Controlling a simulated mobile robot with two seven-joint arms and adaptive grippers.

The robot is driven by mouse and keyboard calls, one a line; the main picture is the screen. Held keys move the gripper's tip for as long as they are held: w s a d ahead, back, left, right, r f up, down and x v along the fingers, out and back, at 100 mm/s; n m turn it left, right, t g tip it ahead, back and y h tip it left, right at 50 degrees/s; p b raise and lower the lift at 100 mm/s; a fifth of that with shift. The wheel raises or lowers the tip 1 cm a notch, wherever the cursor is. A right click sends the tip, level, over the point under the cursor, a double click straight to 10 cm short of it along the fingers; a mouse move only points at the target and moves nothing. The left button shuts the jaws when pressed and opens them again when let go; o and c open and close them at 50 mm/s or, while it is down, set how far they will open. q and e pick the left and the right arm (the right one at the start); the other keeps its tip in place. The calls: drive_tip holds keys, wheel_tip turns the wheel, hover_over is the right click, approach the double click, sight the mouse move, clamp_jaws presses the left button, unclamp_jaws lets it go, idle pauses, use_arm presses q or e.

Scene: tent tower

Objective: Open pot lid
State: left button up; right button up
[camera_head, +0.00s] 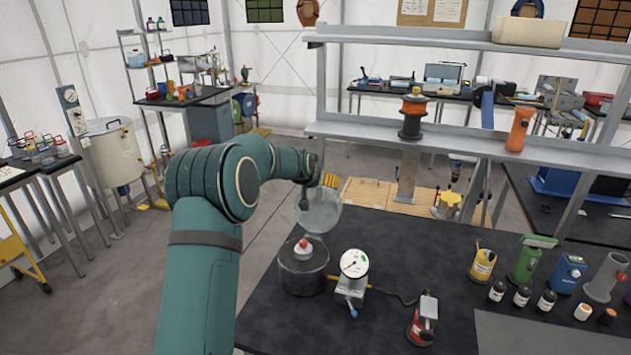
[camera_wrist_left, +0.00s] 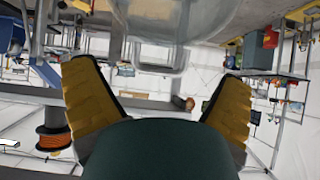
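The dark pot (camera_head: 303,275) stands at the near left of the black table. A red-and-white piece (camera_head: 303,249) shows at its mouth. The clear lid (camera_head: 320,213) is tilted up above and behind the pot, off its mouth; I cannot tell whether it touches the rim. My left gripper (camera_head: 318,182) is at the lid's upper edge. In the left wrist view, the yellow fingers of my left gripper (camera_wrist_left: 158,75) are wide apart, and part of the clear lid (camera_wrist_left: 155,52) shows between and beyond them with gaps on both sides. My right gripper is not in view.
Bottles and tools crowd the table's right side. A grey shelf (camera_head: 440,140) runs behind the table. The table's middle is clear.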

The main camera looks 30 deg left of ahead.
use_arm(q)
drive_tip(key=shift+r, duration=0.15)
drive_tip(key=v, duration=1.2)
